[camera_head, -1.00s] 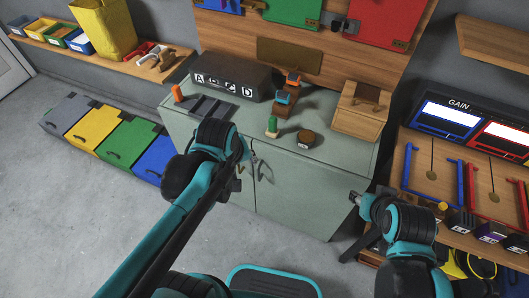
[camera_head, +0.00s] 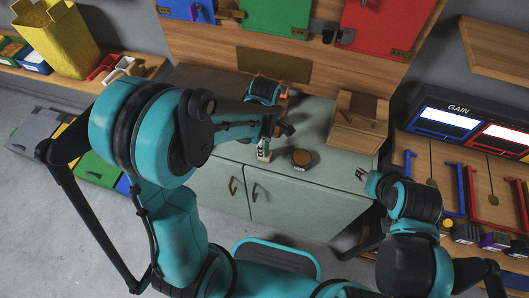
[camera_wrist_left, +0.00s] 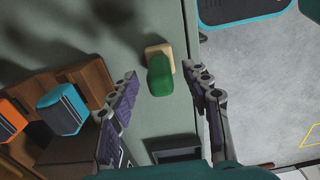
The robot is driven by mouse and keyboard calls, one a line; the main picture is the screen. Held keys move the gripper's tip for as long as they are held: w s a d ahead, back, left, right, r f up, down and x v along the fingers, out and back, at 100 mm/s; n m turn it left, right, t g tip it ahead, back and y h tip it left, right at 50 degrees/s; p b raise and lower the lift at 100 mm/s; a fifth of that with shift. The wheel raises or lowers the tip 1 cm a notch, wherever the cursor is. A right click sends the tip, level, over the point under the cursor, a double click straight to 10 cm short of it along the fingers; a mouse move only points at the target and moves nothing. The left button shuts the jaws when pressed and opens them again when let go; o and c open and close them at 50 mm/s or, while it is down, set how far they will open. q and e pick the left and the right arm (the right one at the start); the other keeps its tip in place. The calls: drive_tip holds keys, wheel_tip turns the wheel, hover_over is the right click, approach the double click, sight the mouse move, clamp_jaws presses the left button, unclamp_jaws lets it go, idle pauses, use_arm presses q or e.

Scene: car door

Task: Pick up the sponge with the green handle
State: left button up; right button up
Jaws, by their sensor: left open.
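The sponge has a green handle on a pale beige base. It stands on the grey-green cabinet top near its front edge. In the left wrist view the green handle (camera_wrist_left: 160,78) and the base (camera_wrist_left: 159,50) show between the two finger lines. In the head view the sponge (camera_head: 264,152) is small and partly hidden by my left gripper (camera_head: 277,132). In the wrist view my left gripper (camera_wrist_left: 163,76) is open, with a finger on each side of the handle and gaps between. My right gripper (camera_head: 370,182) is near the cabinet's right front; its jaws are unclear.
A wooden box (camera_head: 357,125) is farther right. My left arm hides the cabinet's left side.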

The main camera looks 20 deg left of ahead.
use_arm(q)
wheel_tip(320, 180, down, 3)
drive_tip(key=shift+f+b, duration=0.15)
drive_tip(key=shift+b, duration=0.35)
use_arm(e)
drive_tip(key=shift+f, duration=0.75)
use_arm(q)
clamp_jaws()
drive_tip(key=shift+r+p, duration=0.35)
drive_tip(key=shift+r, duration=0.2)
drive_tip(key=r+p, duration=0.1)
drive_tip(key=r, duration=0.1)
drive_tip(key=r+p, duration=0.1)
drive_tip(key=r, duration=0.1)
drive_tip(key=shift+d, duration=0.4)
drive_tip(key=d+r+p, duration=0.1)
drive_tip(key=d+r, duration=0.2)
drive_tip(key=d, duration=0.2)
drive_tip(key=s+d+r+p, duration=0.1)
drive_tip(key=d+r+p, duration=0.1)
drive_tip(key=d, duration=0.3)
drive_tip(key=shift+d+r, duration=0.4)
drive_tip(key=shift+r, duration=0.15)
use_arm(e)
wheel_tip(320, 180, up, 5)
drive_tip(key=shift+r, duration=0.2)
